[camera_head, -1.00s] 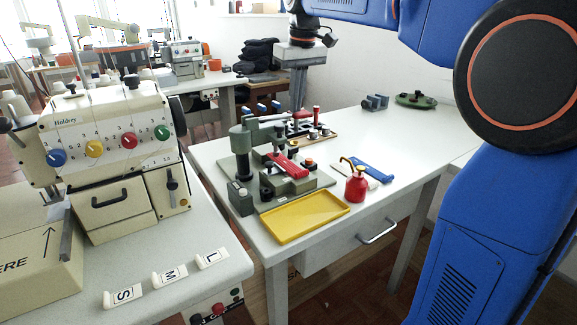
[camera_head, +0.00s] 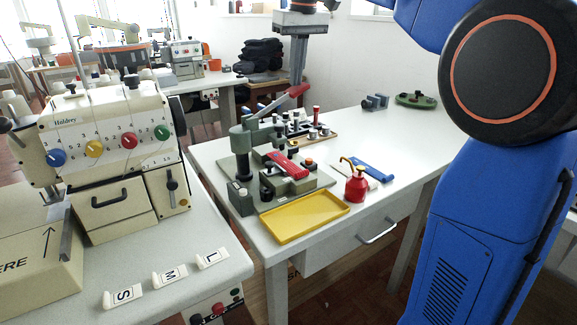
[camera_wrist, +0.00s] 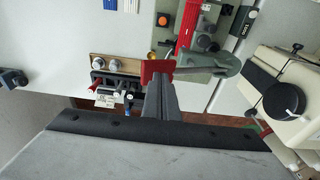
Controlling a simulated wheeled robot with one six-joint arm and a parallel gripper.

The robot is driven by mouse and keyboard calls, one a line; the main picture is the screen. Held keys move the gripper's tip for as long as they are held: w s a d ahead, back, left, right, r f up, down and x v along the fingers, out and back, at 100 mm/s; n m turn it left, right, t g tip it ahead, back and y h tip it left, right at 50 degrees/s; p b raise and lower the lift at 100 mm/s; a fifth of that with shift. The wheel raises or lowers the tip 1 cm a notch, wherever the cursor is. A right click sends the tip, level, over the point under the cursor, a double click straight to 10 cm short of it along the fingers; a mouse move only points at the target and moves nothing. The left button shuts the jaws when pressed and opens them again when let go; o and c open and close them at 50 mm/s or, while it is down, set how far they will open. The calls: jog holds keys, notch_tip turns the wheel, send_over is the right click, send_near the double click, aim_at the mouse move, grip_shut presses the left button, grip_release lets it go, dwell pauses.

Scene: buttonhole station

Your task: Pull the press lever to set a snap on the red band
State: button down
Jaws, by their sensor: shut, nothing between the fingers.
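The green press (camera_head: 242,148) stands on the white table with its lever (camera_head: 275,103) raised, sloping up to a red handle (camera_head: 298,91). The red band (camera_head: 290,166) lies across the press bed; whether a snap is set on it I cannot tell. My gripper (camera_head: 298,78) points down, shut and empty, at the lever's handle end. In the wrist view my gripper (camera_wrist: 158,82) has its fingertips right by the red handle (camera_wrist: 150,70); whether they touch it I cannot tell. The red band (camera_wrist: 187,25) also shows there.
The table's right side is largely clear. A sewing machine (camera_head: 112,130) stands left.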

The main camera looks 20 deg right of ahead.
jog(key=shift+r, duration=2.95)
jog(key=s+d+f+m+t, duration=0.1)
jog(key=s+d+f, duration=0.2)
jog(key=s+f, duration=1.3)
jog(key=s+d+f+m+t, duration=0.2)
jog(key=s+d+f, duration=0.2)
jog(key=s+f, duration=1.3)
notch_tip(320, 180, down, 4)
jog(key=shift+s+r+m+h, duration=0.15)
jog(key=shift+m+h, duration=0.15)
